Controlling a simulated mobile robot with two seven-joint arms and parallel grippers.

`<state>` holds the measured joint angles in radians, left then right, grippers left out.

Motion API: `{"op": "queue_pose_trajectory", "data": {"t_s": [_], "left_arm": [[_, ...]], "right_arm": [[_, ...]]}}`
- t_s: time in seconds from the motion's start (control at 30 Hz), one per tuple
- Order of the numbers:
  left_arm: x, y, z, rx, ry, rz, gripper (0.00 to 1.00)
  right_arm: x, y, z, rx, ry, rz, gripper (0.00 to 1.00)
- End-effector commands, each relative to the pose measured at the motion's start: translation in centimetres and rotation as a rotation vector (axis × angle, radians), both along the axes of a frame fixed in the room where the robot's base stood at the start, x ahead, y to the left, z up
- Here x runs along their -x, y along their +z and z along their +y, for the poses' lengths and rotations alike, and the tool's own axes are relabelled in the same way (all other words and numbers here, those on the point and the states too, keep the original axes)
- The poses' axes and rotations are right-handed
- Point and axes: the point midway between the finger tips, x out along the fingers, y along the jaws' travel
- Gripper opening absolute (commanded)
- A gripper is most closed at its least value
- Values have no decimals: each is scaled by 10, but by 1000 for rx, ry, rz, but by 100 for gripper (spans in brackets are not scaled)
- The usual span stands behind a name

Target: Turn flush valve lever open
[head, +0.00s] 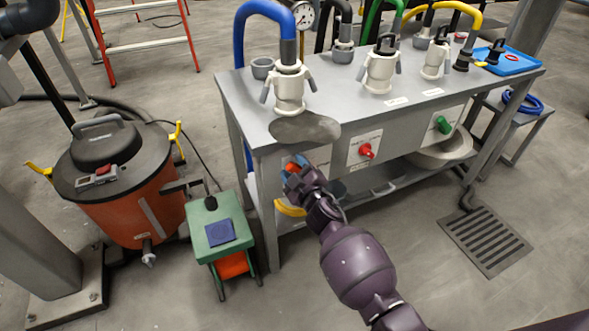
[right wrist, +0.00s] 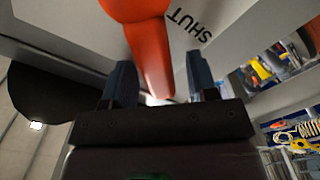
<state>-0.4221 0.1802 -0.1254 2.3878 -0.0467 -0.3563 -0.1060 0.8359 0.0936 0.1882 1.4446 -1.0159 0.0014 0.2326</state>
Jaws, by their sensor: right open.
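An orange-red lever (right wrist: 150,45) fills the top middle of the right wrist view, and its narrow end reaches down between my fingers. The word SHUT is printed on the grey panel beside it. My right gripper (right wrist: 160,84) is open, with one dark blue finger on each side of the lever's end. I cannot tell whether either finger touches it. In the head view my right gripper (head: 294,166) is at the left part of the bench front, and it hides most of this lever. My left gripper is not in view.
A red lever (head: 366,150) and a green lever (head: 443,125) sit farther right on the front of the bench (head: 350,112). A green stool (head: 203,234) and an orange drum (head: 143,212) stand to the left. The floor before the bench has a drain grate (head: 486,240).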

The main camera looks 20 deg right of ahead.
Motion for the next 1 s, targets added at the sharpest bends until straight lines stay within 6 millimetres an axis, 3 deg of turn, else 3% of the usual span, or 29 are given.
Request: {"op": "queue_pose_trajectory", "data": {"t_s": [0.2,0.57,1.0], "left_arm": [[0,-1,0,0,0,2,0],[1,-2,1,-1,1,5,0],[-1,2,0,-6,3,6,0]], "right_arm": [[0,1,0,0,-1,-1,53],[0,0,0,0,1,-1,0],[-1,6,-10,-41,1,-2,0]]}}
